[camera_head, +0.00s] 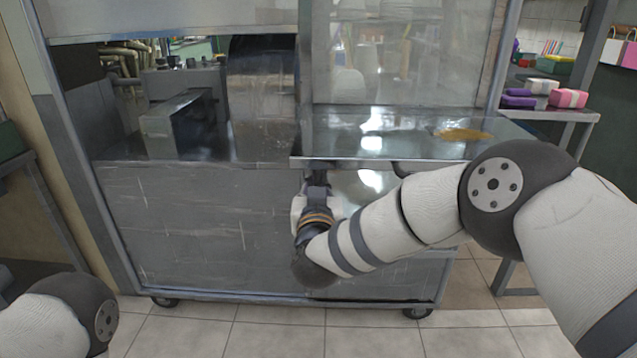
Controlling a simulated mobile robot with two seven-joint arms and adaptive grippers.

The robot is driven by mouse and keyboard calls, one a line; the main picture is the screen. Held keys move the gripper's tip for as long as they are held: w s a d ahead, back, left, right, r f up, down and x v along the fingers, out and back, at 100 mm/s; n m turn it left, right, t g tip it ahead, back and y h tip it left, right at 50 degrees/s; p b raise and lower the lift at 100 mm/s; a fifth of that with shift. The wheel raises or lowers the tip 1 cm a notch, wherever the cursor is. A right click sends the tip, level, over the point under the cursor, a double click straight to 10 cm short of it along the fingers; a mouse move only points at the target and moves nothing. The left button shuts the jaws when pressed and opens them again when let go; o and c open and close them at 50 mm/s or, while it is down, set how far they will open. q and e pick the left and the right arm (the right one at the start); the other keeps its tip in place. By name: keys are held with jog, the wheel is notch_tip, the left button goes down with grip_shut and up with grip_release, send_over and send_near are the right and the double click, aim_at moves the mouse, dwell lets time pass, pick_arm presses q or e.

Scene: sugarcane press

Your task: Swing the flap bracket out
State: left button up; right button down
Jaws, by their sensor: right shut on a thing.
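The metal flap (345,150) is a shiny grey shelf along the right half of the cart front and sits level. My right arm reaches in from the right, and its gripper (317,180) is just under the flap's left front edge. It is shut on the flap bracket (320,165), which shows only as a small dark piece below the flap; the gripper and wrist hide most of it. My left gripper is out of view; only part of my left arm shows at the lower left.
The press cart (190,225) stands on wheels on a tiled floor (370,340). A yellow patch (463,134) lies on the flap's right side. A side table (560,115) with colored bundles (568,98) stands at right. Machinery (180,85) sits inside the cart's left opening.

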jog(key=shift+a+r, duration=0.2)
jog(key=shift+a, duration=0.4)
jog(key=c, duration=1.9)
grip_release()
jog(key=shift+a+f+y, duration=0.1)
jog(key=shift+a+y, duration=0.15)
jog(key=shift+y, duration=0.05)
jog(key=s, duration=1.2)
jog(key=shift+d, duration=0.15)
